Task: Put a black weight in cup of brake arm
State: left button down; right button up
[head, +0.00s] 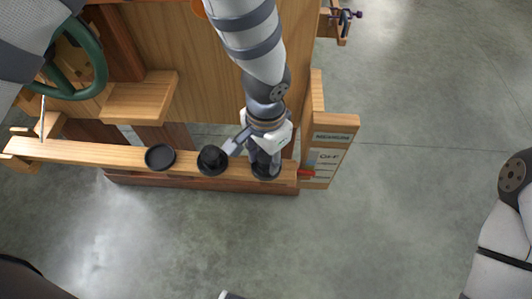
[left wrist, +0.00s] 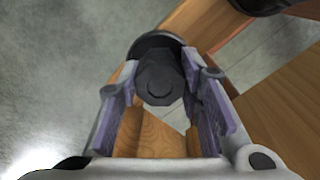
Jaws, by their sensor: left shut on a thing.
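The brake arm (head: 85,152) is a long wooden beam with black round cups along it. The left cup (head: 160,157) looks empty. The middle cup (head: 203,171) holds a dark weight (head: 211,156). My left gripper (head: 262,165) is at the right cup (head: 266,175), partly covering it. In the left wrist view its fingers are shut on a black faceted weight (left wrist: 160,78), with the cup's dark rim (left wrist: 150,40) just behind it. I cannot tell whether the weight touches the cup floor. My right gripper is out of view.
A wooden sign board (head: 333,137) with a red pointer (head: 306,173) stands at the beam's right end. A green wheel (head: 98,65) and a wooden ledge (head: 140,95) are at the upper left.

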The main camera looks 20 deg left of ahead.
aim_at(266, 157)
pick_arm(q)
jog(key=c, duration=1)
grip_release()
jog(key=shift+c, duration=0.2)
notch_tip(266, 157, up, 12)
jog(key=s+a+f+n+g+h+p, duration=0.2)
jog(key=s+a+f+n+p, duration=0.15)
jog(key=s+f, duration=0.85)
jog(key=s+a+f+n+y+p, duration=0.1)
jog(key=s+a, duration=0.2)
jog(key=s, duration=0.7)
jog(key=s+a+n+y+p, duration=0.1)
jog(key=s+a, duration=0.3)
jog(key=s, duration=0.6)
jog(key=shift+s+a+f+n+p, duration=0.15)
jog(key=shift+a+f+n+p, duration=0.2)
jog(key=shift+p, duration=0.25)
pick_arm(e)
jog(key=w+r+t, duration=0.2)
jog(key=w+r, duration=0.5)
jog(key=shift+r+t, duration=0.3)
